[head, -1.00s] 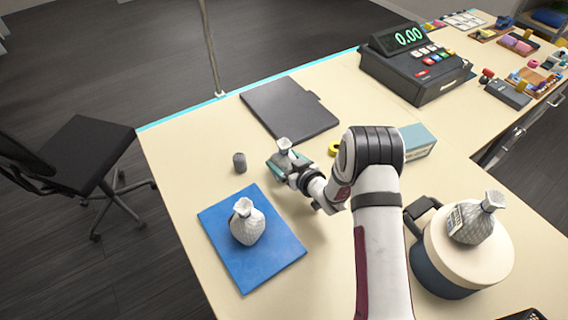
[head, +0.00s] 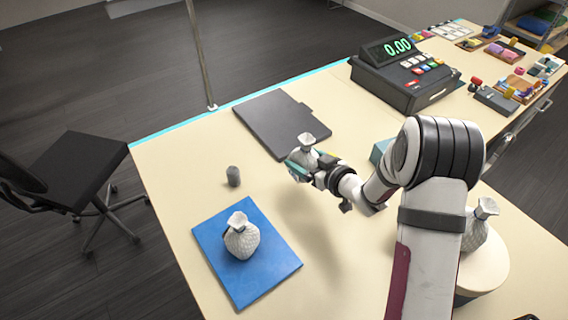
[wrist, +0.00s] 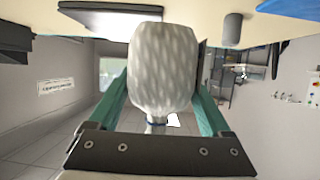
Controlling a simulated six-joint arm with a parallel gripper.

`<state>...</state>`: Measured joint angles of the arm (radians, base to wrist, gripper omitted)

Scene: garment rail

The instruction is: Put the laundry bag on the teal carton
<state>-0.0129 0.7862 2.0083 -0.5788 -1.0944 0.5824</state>
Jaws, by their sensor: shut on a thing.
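My gripper (head: 304,160) is shut on a pale grey patterned laundry bag (head: 308,146) with a tied neck and flared top. It holds the bag above the table, near the dark flat board. In the wrist view the bag (wrist: 162,68) sits between the two teal fingers. The teal carton (head: 378,152) stands to the right of the gripper, apart from the bag; my arm hides most of it.
A similar bag (head: 241,237) stands on a blue mat (head: 275,272). Another (head: 476,232) rests on a round cream-topped container (head: 490,265), partly behind my arm. A grey cylinder (head: 233,176), a dark board (head: 275,118) and a cash register (head: 405,80) are also on the table.

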